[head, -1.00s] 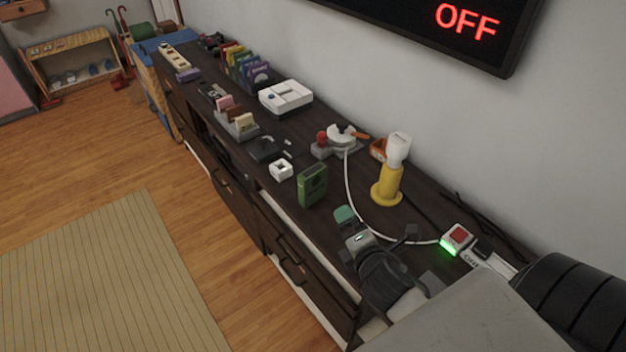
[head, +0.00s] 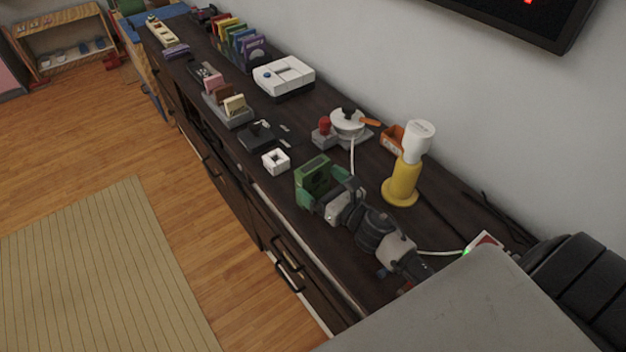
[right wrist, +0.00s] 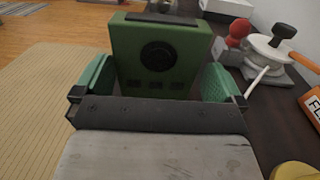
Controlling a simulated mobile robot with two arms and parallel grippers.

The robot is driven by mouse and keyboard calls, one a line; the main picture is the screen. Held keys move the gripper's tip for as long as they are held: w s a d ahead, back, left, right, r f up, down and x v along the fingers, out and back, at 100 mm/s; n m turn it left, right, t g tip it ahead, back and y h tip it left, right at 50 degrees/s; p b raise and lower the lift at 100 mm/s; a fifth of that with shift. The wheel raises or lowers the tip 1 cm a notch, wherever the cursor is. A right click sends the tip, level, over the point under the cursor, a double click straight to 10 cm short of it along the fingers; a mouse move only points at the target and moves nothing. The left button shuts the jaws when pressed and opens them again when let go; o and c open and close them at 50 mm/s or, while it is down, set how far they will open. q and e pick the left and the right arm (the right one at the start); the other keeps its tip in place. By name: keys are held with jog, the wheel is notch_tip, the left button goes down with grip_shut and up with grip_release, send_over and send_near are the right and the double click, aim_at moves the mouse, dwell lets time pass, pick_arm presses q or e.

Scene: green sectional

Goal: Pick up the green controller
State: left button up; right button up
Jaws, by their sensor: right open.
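The green controller (head: 313,172), a boxy upright block with a round dark dial, stands on the dark wood cabinet top (head: 345,240) near its front edge. In the right wrist view the controller (right wrist: 157,58) stands straight ahead, its dial facing the camera. My right gripper (head: 328,190) is open at the controller. In the wrist view its green fingertips (right wrist: 157,80) appear to either side of the controller's lower part. I cannot tell whether they touch it. The gripper partly hides the controller's lower part in the head view. My left gripper is not in view.
A white square block (head: 276,161) sits just left of the controller. A yellow and white lamp-like object (head: 402,185) stands to the right. Behind are a white round device with an orange handle (head: 347,122) and an orange box (head: 391,137). A white cable crosses the cabinet top.

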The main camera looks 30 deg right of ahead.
aim_at(317, 182)
jog(key=x, duration=0.4)
jog(key=shift+a+p, duration=0.15)
jog(key=shift+p, duration=0.15)
jog(key=shift+w+f, duration=0.1)
jog(key=shift+w, duration=0.2)
jog(key=shift+w+a, duration=0.1)
jog(key=shift+c, duration=1)
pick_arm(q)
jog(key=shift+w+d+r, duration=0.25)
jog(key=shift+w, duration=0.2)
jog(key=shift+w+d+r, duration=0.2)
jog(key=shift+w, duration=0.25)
pick_arm(e)
jog(key=c, duration=0.5)
jog(key=shift+c, duration=0.2)
